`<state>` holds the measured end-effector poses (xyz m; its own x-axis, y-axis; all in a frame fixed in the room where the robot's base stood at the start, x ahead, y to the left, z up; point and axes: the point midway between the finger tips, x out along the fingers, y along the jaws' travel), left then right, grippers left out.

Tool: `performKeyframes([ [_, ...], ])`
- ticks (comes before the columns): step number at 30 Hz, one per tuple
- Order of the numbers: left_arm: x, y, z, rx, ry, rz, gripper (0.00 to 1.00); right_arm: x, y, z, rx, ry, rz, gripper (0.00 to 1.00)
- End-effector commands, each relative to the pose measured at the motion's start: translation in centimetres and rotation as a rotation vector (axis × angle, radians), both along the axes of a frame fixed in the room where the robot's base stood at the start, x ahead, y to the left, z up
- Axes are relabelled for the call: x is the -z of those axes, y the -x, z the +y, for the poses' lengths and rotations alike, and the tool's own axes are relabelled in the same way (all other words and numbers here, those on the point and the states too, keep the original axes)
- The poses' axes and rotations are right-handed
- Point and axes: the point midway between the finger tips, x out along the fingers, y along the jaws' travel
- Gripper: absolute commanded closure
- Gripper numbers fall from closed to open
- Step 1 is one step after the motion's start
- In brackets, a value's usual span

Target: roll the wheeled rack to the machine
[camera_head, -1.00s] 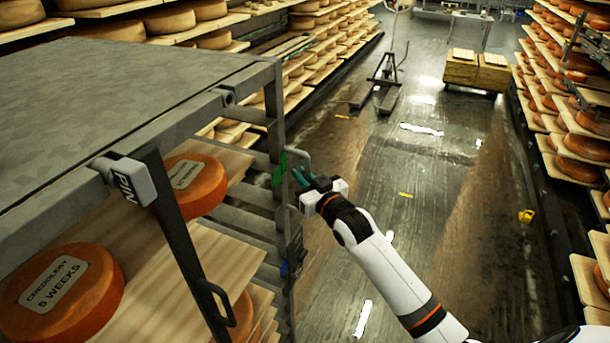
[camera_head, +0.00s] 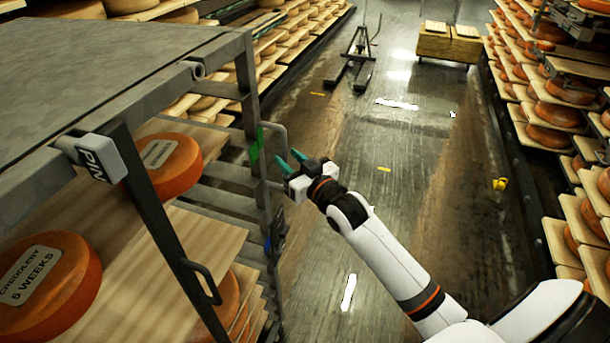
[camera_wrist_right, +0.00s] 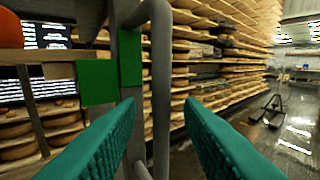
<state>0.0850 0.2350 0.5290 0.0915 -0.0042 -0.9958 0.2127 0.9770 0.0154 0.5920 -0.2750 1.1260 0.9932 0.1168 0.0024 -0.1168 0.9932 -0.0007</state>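The wheeled rack (camera_head: 252,95) is a grey metal frame with a flat top, filling the left of the head view. It holds wooden boards with orange cheese wheels (camera_head: 50,285). A bent grey handle (camera_head: 284,140) stands out from its far upright, beside a green patch (camera_head: 256,143). My right gripper (camera_head: 289,159), with teal fingers, is open and empty close to this handle. In the right wrist view the handle (camera_wrist_right: 161,75) stands upright beyond the gap between the fingers; contact is not visible. The rack's wheels are hidden. My left gripper is out of view. I cannot identify the machine.
Cheese shelves line the left (camera_head: 285,50) and right (camera_head: 565,120) sides. The wet aisle floor (camera_head: 400,180) between them is open. A pallet-jack-like cart (camera_head: 355,60) and a wooden crate (camera_head: 449,46) stand farther down it. A small yellow object (camera_head: 500,184) lies at right.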

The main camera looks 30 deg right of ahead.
Motion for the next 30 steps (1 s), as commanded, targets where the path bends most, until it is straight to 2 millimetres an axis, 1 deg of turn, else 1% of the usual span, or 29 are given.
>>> performKeyframes([
  [1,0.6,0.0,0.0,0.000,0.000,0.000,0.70,0.4,1.3,-0.1,-0.002,0.001,0.001,0.66],
  [6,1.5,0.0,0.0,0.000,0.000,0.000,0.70,0.3,4.7,-0.5,-0.002,0.001,-0.001,0.66],
  [9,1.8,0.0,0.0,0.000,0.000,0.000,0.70,0.2,6.2,-0.7,-0.001,0.000,-0.001,0.66],
  [12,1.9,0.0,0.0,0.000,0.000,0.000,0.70,0.1,7.1,-0.8,-0.001,0.000,-0.001,0.66],
  [17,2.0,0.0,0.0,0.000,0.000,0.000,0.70,-0.1,7.6,-0.8,-0.001,0.000,-0.002,0.66],
  [30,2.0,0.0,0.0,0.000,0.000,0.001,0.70,0.0,7.5,-0.8,-0.001,0.000,-0.002,0.66],
])
